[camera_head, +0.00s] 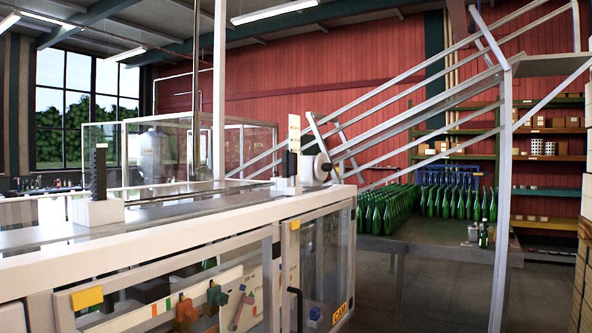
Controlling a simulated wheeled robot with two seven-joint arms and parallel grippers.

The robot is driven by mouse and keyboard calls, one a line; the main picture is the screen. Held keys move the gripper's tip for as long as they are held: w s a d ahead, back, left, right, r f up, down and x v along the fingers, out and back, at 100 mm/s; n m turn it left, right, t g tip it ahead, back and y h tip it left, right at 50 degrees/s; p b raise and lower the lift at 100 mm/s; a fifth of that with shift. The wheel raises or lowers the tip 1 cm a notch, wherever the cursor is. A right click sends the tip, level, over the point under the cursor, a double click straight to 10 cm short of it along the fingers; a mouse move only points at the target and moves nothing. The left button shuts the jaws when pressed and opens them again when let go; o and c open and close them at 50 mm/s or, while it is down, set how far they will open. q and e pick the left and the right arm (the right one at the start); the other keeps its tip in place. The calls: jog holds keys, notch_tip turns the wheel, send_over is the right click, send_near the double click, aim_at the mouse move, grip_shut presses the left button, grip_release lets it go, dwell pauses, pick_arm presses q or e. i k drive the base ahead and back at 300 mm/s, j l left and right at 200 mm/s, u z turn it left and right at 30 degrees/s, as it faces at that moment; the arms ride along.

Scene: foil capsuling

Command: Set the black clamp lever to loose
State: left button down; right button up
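I cannot tell for certain which part is the black clamp lever. A small black piece (290,163) sits on a pale upright post on the machine's top, next to a white roll (314,170). A black upright bar (100,172) stands on a white block (97,211) at the left of the same top. A black bent handle (298,308) is on the machine's front. No loose or tight setting can be read at this size. Neither of my grippers is in view.
The white-framed machine (190,254) with clear panels fills the lower left. A table of green bottles (432,203) stands behind it to the right. A sloping metal frame (502,190) rises at right, beside shelves with boxes. Floor (425,290) shows between machine and frame.

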aim_at(292, 157)
jog(key=i+l+u, duration=0.3)
jog(key=i+l, duration=0.5)
jog(key=i, duration=0.15)
